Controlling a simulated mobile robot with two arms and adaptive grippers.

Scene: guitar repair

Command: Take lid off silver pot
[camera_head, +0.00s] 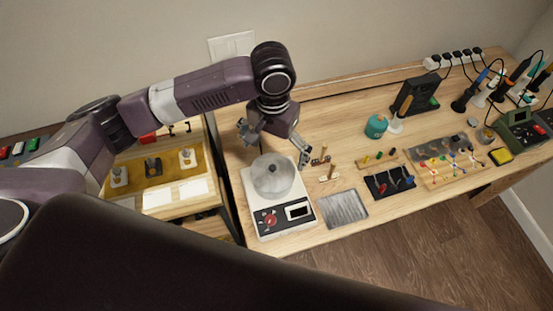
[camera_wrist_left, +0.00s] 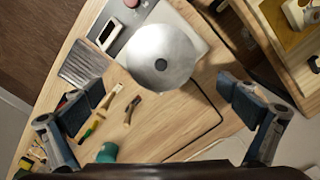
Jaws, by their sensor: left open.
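The silver pot with its lid (camera_head: 270,180) stands on a white hot plate (camera_head: 254,204) at the left end of the workbench. In the left wrist view the round lid (camera_wrist_left: 175,45) with its dark central knob (camera_wrist_left: 161,64) shows from above, and it hides most of the pot. My left gripper (camera_head: 275,146) is open above and behind the pot in the head view. In the left wrist view the fingers of my left gripper (camera_wrist_left: 165,93) are spread wide, with nothing between the tips; the lid lies beyond them. My right gripper is not in view.
A metal tray (camera_head: 343,208) and small wooden-handled tools (camera_head: 325,168) lie right of the hot plate. A teal container (camera_head: 376,126) stands farther back. Several soldering tools stand at the far right. A lower table with a yellow tray (camera_head: 155,167) is at the left.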

